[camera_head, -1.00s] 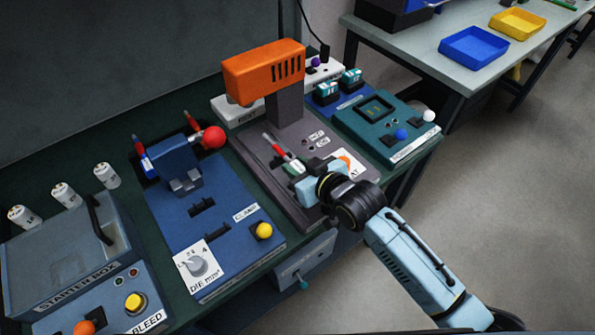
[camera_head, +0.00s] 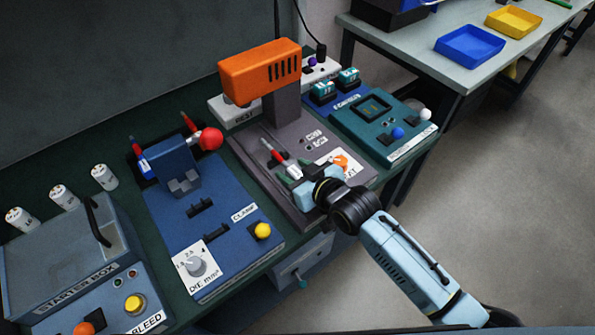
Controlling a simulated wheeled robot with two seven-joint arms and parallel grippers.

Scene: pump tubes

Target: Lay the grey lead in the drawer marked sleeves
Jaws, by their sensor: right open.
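I cannot single out a grey lead with certainty. A thin piece with a red sleeve (camera_head: 278,156) and a pale end lies on the dark grey base below the orange press head (camera_head: 260,69). My right gripper (camera_head: 289,173) is open just in front of it, with its dark green fingertips near the red sleeve; whether they touch is unclear. A drawer (camera_head: 312,258) with a teal knob sits under the bench front and looks shut; no sleeves marking is readable. My left gripper is not in view.
The blue clamp unit (camera_head: 225,219) stands left of the press, with a red ball knob (camera_head: 211,139). The starter box (camera_head: 62,246) is at far left. A teal panel (camera_head: 383,123) is at right. Blue (camera_head: 471,46) and yellow (camera_head: 514,22) trays sit on the far table.

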